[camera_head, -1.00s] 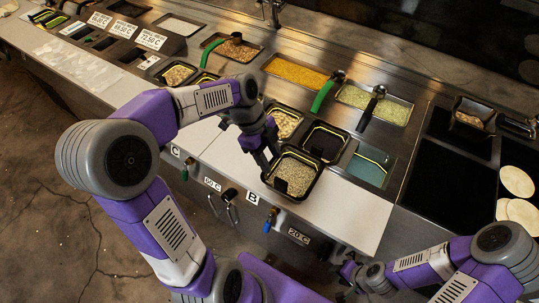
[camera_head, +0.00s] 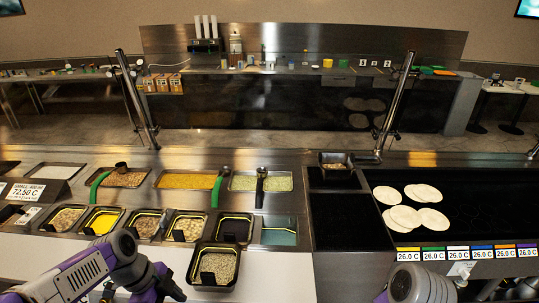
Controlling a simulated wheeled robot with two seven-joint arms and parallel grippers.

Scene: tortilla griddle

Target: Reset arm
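My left arm (camera_head: 95,262) comes in from the lower left. Its wrist bends down toward the bottom edge, left of a black pan of pale grains (camera_head: 216,266). The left fingers are not clearly visible, so I cannot tell whether they are open or touch the pan. The pan sits on the white counter ledge (camera_head: 277,275), in front of the row of inset pans. My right arm (camera_head: 408,283) shows only as a grey joint and purple parts at the bottom edge, right of centre. Its gripper is out of view.
Inset pans of food, some with green- or black-handled scoops, line the steel counter. Pale tortillas (camera_head: 405,217) lie on the black griddle (camera_head: 480,205) at right. A small black pan (camera_head: 336,168) stands at its back left. A back counter (camera_head: 300,70) lies beyond the aisle.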

